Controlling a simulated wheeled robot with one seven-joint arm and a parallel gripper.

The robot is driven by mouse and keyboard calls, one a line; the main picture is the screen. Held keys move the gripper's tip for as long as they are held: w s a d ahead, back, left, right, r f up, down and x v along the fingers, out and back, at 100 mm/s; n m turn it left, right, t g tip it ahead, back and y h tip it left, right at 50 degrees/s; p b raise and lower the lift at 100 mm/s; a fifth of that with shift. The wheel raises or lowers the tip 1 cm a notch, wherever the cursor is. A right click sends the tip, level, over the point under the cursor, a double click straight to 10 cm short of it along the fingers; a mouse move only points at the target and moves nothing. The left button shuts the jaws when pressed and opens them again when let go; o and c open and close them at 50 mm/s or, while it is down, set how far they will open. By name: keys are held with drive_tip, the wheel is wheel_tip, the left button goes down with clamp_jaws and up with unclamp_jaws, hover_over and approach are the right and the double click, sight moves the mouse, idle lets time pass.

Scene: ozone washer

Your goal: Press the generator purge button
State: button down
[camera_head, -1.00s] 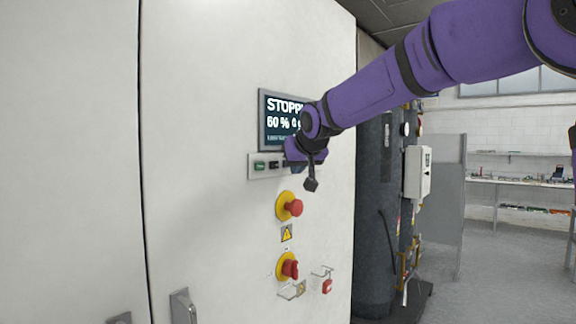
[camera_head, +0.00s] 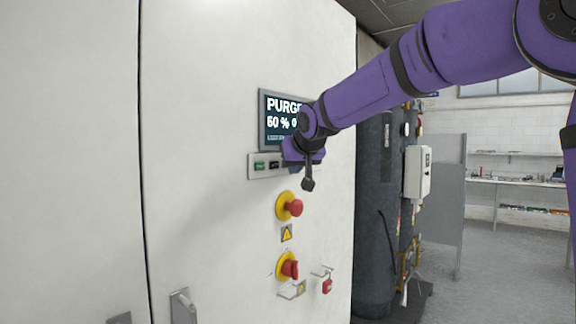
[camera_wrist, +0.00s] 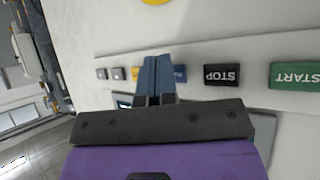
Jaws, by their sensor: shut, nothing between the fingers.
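The button strip (camera_head: 252,167) sits below a display (camera_head: 272,140) that reads "PURGE" and "60 %", its right part hidden by my arm. In the wrist view the row appears upside down: a green START button (camera_wrist: 296,76), a black STOP button (camera_wrist: 222,76), and a blue button (camera_wrist: 180,73) whose label is mostly covered. My gripper (camera_wrist: 157,62) is shut and empty, its fingertips at the panel over part of the blue button. Contact cannot be seen clearly. In the head view my gripper (camera_head: 294,167) hides the right end of the strip.
Past the fingers are a yellow button (camera_wrist: 135,74) and small grey buttons (camera_wrist: 118,74). Below the strip, two red knobs on yellow bases, upper (camera_head: 294,208) and lower (camera_head: 289,269), stick out. A red padlock (camera_head: 327,287) hangs at lower right. Free floor lies right.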

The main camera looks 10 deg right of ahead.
drive_tip(key=shift+s, duration=0.1)
drive_tip(key=shift+s+d, duration=0.4)
drive_tip(key=shift+s, duration=0.15)
idle(0.3)
drive_tip(key=shift+s+d, duration=0.75)
drive_tip(key=shift+s, duration=0.25)
drive_tip(key=shift+s+d, duration=0.75)
drive_tip(key=shift+s, duration=0.25)
